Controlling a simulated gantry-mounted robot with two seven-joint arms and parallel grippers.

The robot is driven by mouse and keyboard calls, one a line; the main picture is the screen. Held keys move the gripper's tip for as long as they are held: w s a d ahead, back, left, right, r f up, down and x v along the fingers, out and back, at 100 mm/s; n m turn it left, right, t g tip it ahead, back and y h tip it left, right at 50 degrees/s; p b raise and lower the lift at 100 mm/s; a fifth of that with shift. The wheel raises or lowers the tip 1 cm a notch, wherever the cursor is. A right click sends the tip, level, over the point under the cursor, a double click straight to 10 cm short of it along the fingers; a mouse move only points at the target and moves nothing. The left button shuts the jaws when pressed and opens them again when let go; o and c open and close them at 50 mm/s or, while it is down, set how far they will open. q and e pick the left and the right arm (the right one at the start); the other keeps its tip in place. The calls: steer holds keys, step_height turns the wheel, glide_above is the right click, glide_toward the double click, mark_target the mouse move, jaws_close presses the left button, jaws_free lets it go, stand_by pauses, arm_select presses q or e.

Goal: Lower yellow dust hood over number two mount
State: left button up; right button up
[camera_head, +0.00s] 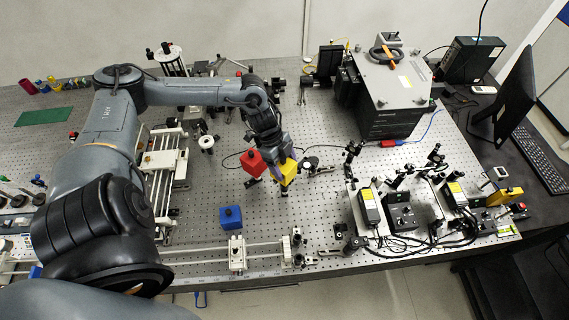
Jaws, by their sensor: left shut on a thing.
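The yellow dust hood (289,172) is a small yellow cube near the middle of the bench. My left gripper (280,170) comes down from above and is shut on it, hiding part of it. I cannot tell whether the hood is clear of the surface. A red cube-shaped hood (253,162) is just left of the gripper, and a blue one (231,217) sits lower left on the bench. No number on any mount is readable, so I cannot tell which is number two. My right gripper is not in view.
A large grey instrument (390,82) stands behind at right. Small optics and black boxes with cables (400,214) crowd the right front. A rail (205,252) runs along the front edge.

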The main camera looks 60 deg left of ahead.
arm_select(q)
steer(key=shift+f, duration=0.6)
steer(key=shift+f+b, duration=0.5)
stand_by(0.3)
steer(key=shift+f+b, duration=0.75)
steer(key=shift+f, duration=0.75)
steer(key=shift+f, duration=0.1)
steer(key=shift+f, duration=0.15)
stand_by(0.3)
steer(key=o, duration=1.1)
